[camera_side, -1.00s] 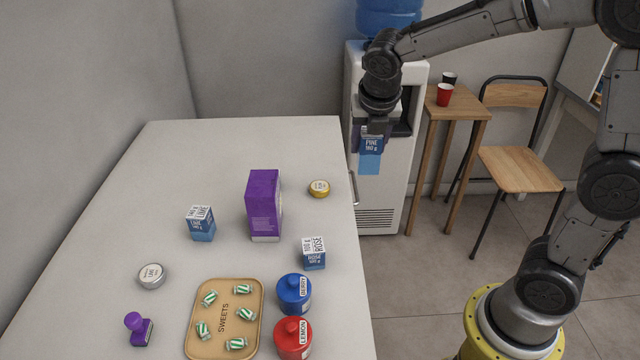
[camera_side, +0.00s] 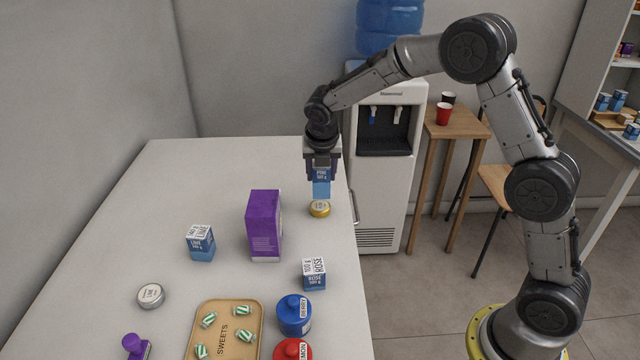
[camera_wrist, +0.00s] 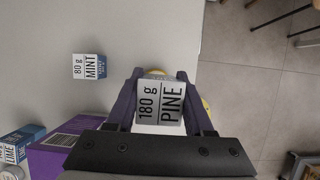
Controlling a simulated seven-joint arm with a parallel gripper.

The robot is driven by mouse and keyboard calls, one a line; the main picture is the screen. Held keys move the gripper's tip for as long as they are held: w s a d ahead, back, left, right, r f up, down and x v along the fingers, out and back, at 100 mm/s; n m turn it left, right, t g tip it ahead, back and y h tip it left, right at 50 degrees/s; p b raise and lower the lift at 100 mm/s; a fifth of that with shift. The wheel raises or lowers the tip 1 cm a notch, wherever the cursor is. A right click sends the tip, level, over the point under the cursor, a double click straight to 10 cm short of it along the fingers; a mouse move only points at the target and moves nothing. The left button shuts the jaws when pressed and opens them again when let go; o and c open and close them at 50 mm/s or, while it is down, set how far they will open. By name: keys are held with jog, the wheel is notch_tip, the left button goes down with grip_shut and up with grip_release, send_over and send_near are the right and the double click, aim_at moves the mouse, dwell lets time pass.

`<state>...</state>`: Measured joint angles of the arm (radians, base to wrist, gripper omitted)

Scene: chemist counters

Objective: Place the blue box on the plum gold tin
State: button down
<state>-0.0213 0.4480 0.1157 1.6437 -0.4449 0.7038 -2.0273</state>
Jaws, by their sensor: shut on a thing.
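My gripper (camera_side: 321,165) is shut on the blue box (camera_side: 321,188), labelled PINE 180 g, and holds it upright. In the wrist view, the box's white top (camera_wrist: 160,101) lies between the fingers (camera_wrist: 160,100). The gold tin (camera_side: 319,210) lies flat on the counter near its right edge, directly below the box in the side view. Its label is too small to read. I cannot tell whether box and tin touch.
A tall purple carton (camera_side: 263,226) stands left of the tin. LIME (camera_side: 201,243) and ROSE (camera_side: 314,274) boxes stand nearby. A MINT box (camera_wrist: 88,68) shows in the wrist view. A silver tin (camera_side: 151,296), sweets tray (camera_side: 257,309) and jars (camera_side: 294,315) are nearer.

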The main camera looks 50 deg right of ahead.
aim_at(320, 184)
jog(key=shift+w+f, duration=0.25)
jog(key=shift+f, duration=1.5)
jog(key=shift+f, duration=0.15)
jog(key=shift+c, duration=1.4)
grip_release()
jog(key=v, duration=1.2)
